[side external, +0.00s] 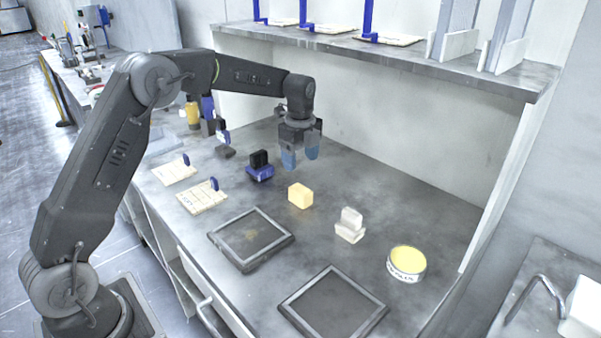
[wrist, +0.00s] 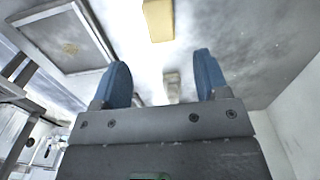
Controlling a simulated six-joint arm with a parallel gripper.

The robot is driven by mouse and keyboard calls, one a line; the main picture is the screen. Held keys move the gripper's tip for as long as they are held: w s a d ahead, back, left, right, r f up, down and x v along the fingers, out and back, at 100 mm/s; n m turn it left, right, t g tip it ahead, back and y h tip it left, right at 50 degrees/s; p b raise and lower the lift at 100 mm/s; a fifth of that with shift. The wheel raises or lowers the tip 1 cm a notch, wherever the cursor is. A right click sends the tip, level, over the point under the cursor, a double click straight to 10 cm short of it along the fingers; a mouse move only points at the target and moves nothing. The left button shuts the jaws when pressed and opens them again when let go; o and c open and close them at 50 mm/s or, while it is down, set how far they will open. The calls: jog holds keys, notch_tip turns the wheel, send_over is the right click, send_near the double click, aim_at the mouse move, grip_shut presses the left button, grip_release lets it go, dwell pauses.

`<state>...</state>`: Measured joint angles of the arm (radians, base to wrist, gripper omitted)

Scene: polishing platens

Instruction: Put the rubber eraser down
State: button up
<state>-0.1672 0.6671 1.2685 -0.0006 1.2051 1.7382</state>
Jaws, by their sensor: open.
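My gripper (side external: 299,157) hangs above the bench, its two blue fingers pointing down and apart, with nothing between them. The open fingers also show in the wrist view (wrist: 165,82). A yellow block (side external: 300,196) sits on the bench below and just in front of my gripper, apart from it; it also shows at the top of the wrist view (wrist: 158,20). Right of it, a small white block (side external: 351,217) rests on a second white block (side external: 349,234). The frames do not settle which block is the rubber eraser.
Two dark framed platens (side external: 250,240) (side external: 334,305) lie along the front of the bench. A round tin with a yellow top (side external: 407,263) stands at the right. A blue-and-black item (side external: 260,168) and pale boards (side external: 202,197) lie left. A shelf (side external: 400,58) overhangs the back.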

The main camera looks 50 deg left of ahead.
jog(key=s+d+r+n+t, duration=0.1)
jog(key=s+d+r+n, duration=0.25)
jog(key=s+r, duration=0.3)
jog(key=s+d+r+n+t, duration=0.2)
jog(key=s+r+n, duration=0.35)
jog(key=s, duration=0.25)
jog(key=s+d+f+n+t, duration=0.2)
jog(key=s+n, duration=0.7)
jog(key=s, duration=0.9)
jog(key=shift+d+t, duration=0.3)
jog(key=shift+d, duration=0.4)
jog(key=shift+o, duration=0.4)
jog(key=shift+f, duration=0.1)
